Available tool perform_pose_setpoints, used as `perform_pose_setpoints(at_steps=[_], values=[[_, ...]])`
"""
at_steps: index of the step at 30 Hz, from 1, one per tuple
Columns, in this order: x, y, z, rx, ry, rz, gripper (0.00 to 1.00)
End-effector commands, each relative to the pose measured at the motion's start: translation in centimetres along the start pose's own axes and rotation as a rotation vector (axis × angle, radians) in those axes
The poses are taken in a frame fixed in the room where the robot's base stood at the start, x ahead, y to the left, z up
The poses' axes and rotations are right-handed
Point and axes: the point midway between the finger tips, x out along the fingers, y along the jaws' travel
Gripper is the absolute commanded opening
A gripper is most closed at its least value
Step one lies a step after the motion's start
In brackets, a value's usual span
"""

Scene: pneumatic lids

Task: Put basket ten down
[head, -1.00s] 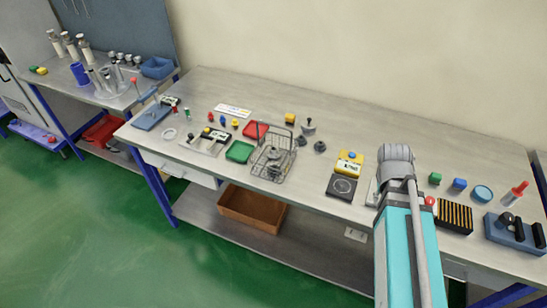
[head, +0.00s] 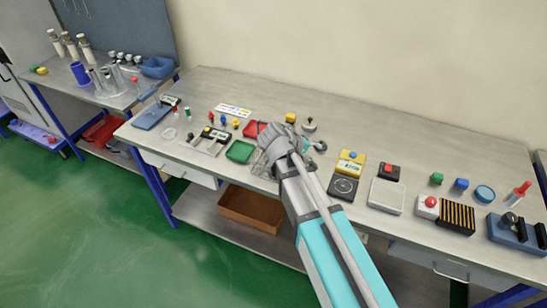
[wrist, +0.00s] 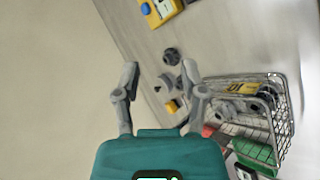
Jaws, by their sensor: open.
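Basket ten is a wire basket with a yellow tag reading 10 and grey metal parts inside. It shows at the right of the wrist view (wrist: 290,112). In the head view my arm covers most of it, and only its left part (head: 261,166) shows, on the bench. My gripper (wrist: 160,76) is open, with nothing between its fingers. Its right finger overlaps the basket's near edge in the wrist view; I cannot tell whether they touch. In the head view the fingers are mostly hidden by my arm.
Grey knobs stand behind.

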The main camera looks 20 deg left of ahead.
Motion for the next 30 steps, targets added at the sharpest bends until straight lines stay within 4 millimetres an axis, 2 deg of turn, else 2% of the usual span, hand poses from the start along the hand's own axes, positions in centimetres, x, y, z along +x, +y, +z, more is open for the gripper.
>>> perform_pose_setpoints(at_steps=[1, 9, 16, 21, 30], values=[[-1.3, -0.7, -1.6, -0.03, 0.026, 0.033, 0.54], [-8.4, -3.5, -7.4, -0.163, 0.149, 0.22, 0.54], [-13.8, -5.7, -10.6, -0.241, 0.233, 0.345, 0.54], [-15.8, -6.5, -11.5, -0.265, 0.263, 0.389, 0.54], [-16.1, -6.6, -11.6, -0.269, 0.268, 0.399, 0.54]])
